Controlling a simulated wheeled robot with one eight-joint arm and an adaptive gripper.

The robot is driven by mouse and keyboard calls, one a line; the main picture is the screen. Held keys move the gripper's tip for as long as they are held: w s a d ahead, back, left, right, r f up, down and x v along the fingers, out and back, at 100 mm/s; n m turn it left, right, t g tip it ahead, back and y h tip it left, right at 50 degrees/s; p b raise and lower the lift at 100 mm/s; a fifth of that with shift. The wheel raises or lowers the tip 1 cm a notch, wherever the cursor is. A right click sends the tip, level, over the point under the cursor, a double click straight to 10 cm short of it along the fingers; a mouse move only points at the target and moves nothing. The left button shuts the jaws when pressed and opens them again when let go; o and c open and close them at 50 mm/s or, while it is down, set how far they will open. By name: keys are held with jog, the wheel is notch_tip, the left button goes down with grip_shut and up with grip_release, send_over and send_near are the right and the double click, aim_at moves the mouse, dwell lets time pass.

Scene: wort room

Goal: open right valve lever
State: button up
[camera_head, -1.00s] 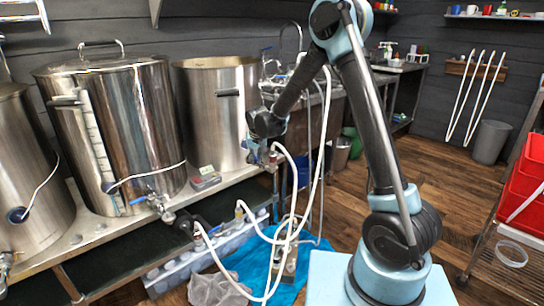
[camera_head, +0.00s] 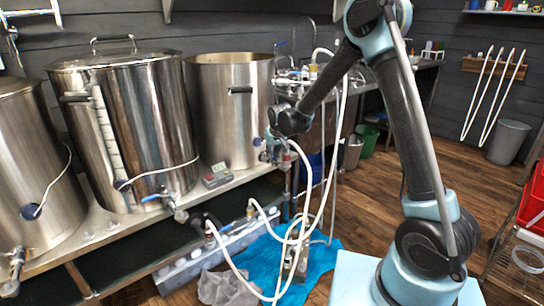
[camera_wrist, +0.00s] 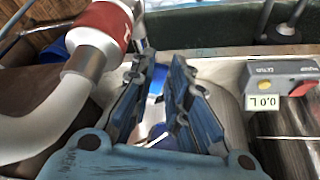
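The right kettle (camera_head: 225,115) is an open steel pot on the bench. Its valve is at its lower right, mostly hidden behind my gripper (camera_head: 272,148) in the head view. In the wrist view, my gripper (camera_wrist: 160,65) has its two blue-grey fingers apart. A blue part (camera_wrist: 158,80) shows in the gap between them, with steel behind it. It may be the valve lever, but I cannot tell whether the fingers touch it. A white hose (camera_wrist: 75,105) with a red fitting (camera_wrist: 108,25) lies just left of the fingers.
A grey meter box (camera_wrist: 283,85) reading 0.0 L is right of my fingers; it also shows on the bench (camera_head: 216,176). The lidded middle kettle (camera_head: 130,120) has its own blue-levered valve (camera_head: 158,197). White hoses (camera_head: 318,190) hang below my forearm.

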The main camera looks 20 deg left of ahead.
jog(key=o, duration=0.4)
jog(key=shift+w, duration=0.15)
jog(key=shift+v, duration=5.95)
